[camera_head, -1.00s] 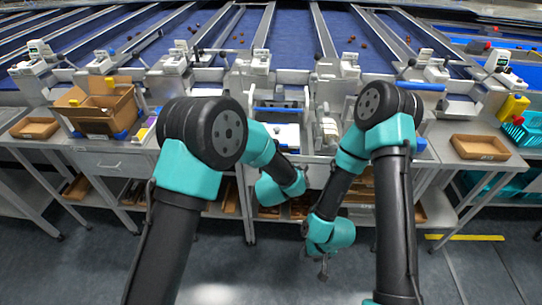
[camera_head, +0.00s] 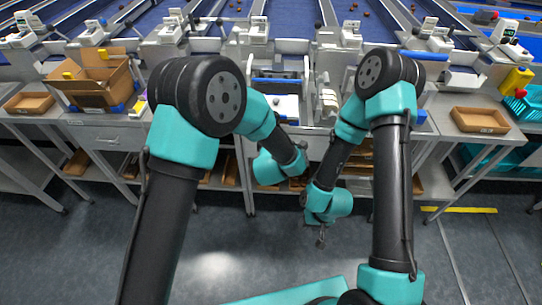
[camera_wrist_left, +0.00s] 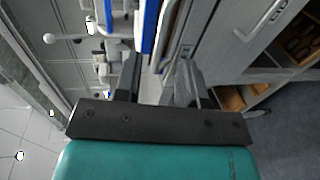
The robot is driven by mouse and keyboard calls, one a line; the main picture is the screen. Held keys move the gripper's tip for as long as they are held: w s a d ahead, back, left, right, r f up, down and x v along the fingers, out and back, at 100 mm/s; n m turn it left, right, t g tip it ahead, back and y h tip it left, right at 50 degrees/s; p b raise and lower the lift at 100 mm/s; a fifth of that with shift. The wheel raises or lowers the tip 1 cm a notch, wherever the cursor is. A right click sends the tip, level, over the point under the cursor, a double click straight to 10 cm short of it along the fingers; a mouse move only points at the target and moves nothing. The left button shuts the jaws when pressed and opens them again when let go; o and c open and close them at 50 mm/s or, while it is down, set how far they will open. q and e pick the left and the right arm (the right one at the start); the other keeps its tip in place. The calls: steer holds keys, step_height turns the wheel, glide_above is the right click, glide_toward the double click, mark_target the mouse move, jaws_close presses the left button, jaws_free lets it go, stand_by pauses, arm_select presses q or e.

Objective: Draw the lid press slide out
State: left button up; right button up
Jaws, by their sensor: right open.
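The press station (camera_head: 277,84) stands at the middle of the bench, with a blue bar across its metal frame and a white plate below. I take this for the lid press; I cannot tell its slide apart or see how far out it is. My right gripper (camera_head: 321,240) hangs low over the floor in front of the bench, open and well apart from the press. My left gripper (camera_wrist_left: 157,80) shows in the left wrist view with its fingers apart and nothing clearly held. Blue and white edges (camera_wrist_left: 149,28) lie beyond its fingertips. In the head view, my left arm hides it.
An open cardboard box (camera_head: 92,92) stands on the bench at left. A shallow brown tray (camera_head: 480,120) lies at right, with a yellow container (camera_head: 517,80) beyond it. Under the bench are shelves with brown trays. The floor in front is clear.

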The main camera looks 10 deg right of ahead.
arm_select(q)
steer(key=v, duration=1.4)
steer(key=shift+a, duration=0.1)
steer(key=w+a+f+m+g+y, duration=0.15)
steer(key=a+f+m+g, duration=0.45)
steer(key=a+f, duration=0.95)
steer(key=s+a+f+m+g, duration=0.3)
steer(key=s+a, duration=0.3)
steer(key=a, duration=0.3)
steer(key=s+a+f+m+g+h, duration=0.1)
steer(key=s+a+f+m+g, duration=0.3)
steer(key=a, duration=0.5)
steer(key=s+f+g, duration=0.1)
steer(key=s+f, duration=0.1)
steer(key=s, duration=0.1)
steer(key=shift+s+a+f, duration=0.15)
steer(key=shift+s+f, duration=0.05)
steer(key=shift+s, duration=0.1)
